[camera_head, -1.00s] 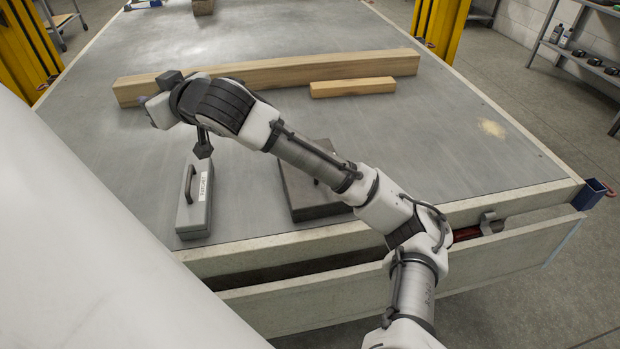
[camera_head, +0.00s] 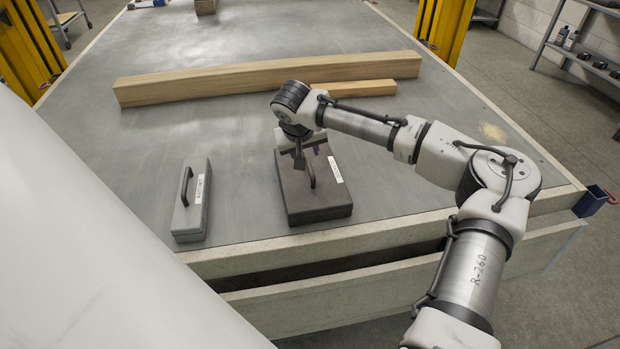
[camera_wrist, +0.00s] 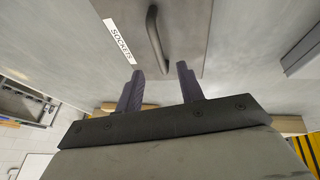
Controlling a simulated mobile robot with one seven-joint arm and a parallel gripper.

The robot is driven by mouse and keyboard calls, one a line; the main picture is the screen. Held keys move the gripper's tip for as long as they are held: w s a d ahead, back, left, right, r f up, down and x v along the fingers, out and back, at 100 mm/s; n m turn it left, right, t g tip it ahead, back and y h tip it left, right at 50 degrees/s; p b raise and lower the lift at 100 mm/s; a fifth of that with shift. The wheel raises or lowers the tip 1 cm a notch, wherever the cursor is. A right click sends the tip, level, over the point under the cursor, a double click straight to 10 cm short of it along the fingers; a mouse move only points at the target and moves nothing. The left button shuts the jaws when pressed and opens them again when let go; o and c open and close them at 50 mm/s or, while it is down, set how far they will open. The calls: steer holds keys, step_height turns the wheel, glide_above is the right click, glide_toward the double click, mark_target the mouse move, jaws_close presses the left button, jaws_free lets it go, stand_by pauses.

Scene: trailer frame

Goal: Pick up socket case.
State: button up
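The socket case (camera_head: 325,206) is a flat dark grey box on the trailer bed near its front edge. It has a raised bar handle (camera_head: 309,170) on its lid and a white label. In the wrist view the label (camera_wrist: 122,40) reads SOCKETS, and the handle (camera_wrist: 156,38) runs up from between the fingertips. My gripper (camera_head: 299,164) points down at the far end of the case, close to the handle. In the wrist view its two fingers (camera_wrist: 160,74) stand apart with nothing clamped between them. Whether they touch the case is unclear.
A narrower light grey case (camera_head: 188,222) with a handle and label stands to the left. A long wooden beam (camera_head: 200,86) and a shorter wood piece (camera_head: 370,88) lie behind. The trailer's front rail (camera_head: 240,262) is close in front. The bed right of the case is clear.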

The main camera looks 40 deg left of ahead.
mark_target(308, 164)
steer(key=p+x, duration=0.1)
steer(key=x, duration=0.4)
steer(key=shift+w+f+p, duration=0.25)
steer(key=shift+f+p, duration=0.05)
steer(key=shift+f, duration=0.1)
steer(key=shift+f, duration=0.25)
stand_by(0.4)
jaws_close()
stand_by(1.1)
steer(key=shift+r, duration=0.1)
